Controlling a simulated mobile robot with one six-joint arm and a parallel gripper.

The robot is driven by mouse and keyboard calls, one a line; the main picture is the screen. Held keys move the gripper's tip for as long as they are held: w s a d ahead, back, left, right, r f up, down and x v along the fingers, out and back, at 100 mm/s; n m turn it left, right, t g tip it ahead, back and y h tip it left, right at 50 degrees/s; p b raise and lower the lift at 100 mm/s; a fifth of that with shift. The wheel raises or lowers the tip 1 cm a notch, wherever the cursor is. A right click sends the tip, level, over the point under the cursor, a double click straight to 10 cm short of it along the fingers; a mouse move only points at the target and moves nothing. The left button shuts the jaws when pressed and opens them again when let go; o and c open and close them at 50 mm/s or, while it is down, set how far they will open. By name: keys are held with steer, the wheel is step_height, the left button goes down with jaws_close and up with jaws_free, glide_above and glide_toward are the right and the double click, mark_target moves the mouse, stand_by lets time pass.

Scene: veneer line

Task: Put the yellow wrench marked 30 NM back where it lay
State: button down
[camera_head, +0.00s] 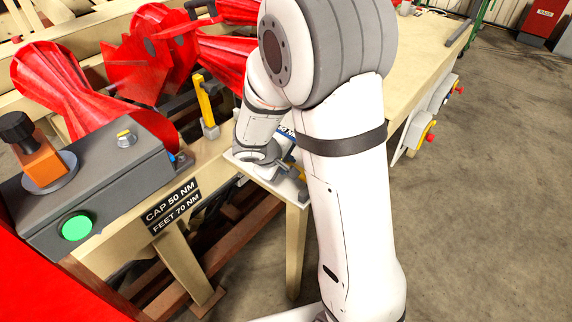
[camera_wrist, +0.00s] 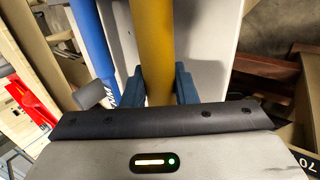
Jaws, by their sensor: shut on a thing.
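In the wrist view my gripper (camera_wrist: 158,82) is shut on a yellow wrench (camera_wrist: 153,35), with one dark blue finger on each side of its shaft. The yellow wrench is over a white shelf (camera_wrist: 218,45); I cannot tell whether it touches it. Its marking is out of sight. A blue wrench (camera_wrist: 90,38) with a partly hidden NM label is left of it, apart from my fingers.
A grey box with a green button (camera_head: 76,227) stands at left, beside red ribbed parts (camera_head: 62,85). A yellow upright piece (camera_head: 205,101) stands on the bench beam. A black torque sign (camera_head: 172,207) is on the front. The floor (camera_head: 470,200) at right is clear.

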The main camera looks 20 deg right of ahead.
steer(key=shift+f+b, duration=0.55)
steer(key=shift+b, duration=0.35)
stand_by(0.3)
steer(key=c, duration=1.1)
jaws_free()
steer(key=shift+r+p, duration=2.65)
steer(key=shift+r, duration=1.4)
